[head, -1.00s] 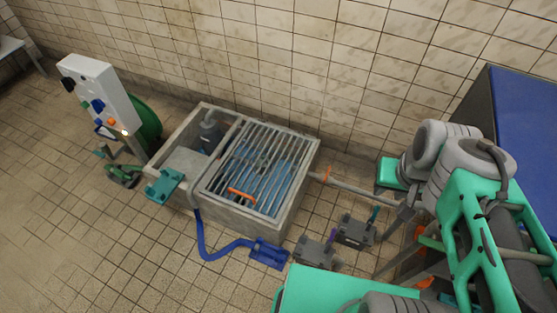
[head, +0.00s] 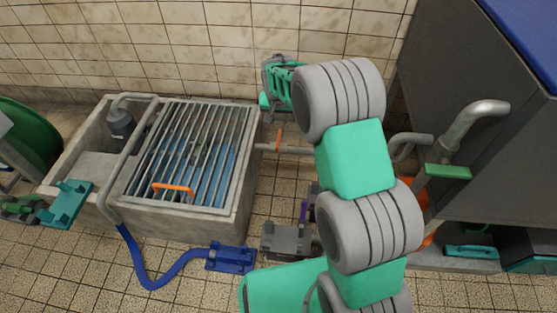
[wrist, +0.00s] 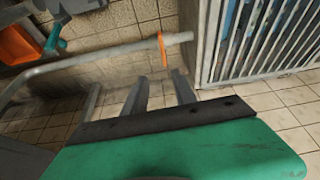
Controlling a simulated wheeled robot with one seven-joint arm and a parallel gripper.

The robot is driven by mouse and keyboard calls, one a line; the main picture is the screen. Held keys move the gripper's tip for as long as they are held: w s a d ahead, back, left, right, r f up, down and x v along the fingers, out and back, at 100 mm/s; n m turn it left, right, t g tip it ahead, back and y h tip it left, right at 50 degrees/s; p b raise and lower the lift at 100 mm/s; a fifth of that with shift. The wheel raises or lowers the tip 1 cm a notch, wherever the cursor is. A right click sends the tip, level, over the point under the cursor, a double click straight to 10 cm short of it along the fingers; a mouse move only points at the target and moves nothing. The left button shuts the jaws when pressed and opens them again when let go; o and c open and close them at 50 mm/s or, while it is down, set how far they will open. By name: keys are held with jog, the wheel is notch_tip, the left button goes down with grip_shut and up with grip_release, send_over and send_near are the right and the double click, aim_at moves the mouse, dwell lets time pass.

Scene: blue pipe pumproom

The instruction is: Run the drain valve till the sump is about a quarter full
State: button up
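The sump is a concrete basin (head: 190,222) under a metal grate, with blue showing between the bars; its fill level is hard to judge. A grey pipe (head: 300,149) leaves its right side. An upright orange lever (head: 279,140) sits on that pipe, apparently the drain valve. In the wrist view the orange lever (wrist: 163,50) stands on the pipe, just beyond my fingertips. My gripper (wrist: 160,76) is open and empty, its two grey fingers apart. I see no contact with the lever. In the head view my forearm hides part of the pipe.
An orange handle (head: 173,188) lies on the grate (head: 205,140). A blue hose (head: 150,280) runs to a blue floor fitting (head: 231,258). A grey block (head: 286,240) stands on the floor below the pipe. A large dark cabinet (head: 470,130) fills the right.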

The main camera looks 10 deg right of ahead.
aim_at(278, 139)
jog(key=b+x, duration=0.2)
jog(key=x, duration=0.4)
jog(key=b+x, duration=0.2)
jog(key=x, duration=0.4)
jog(key=a+b+x, duration=0.1)
jog(key=b+x, duration=0.1)
jog(key=x, duration=0.5)
jog(key=shift+s, duration=0.2)
grip_shut()
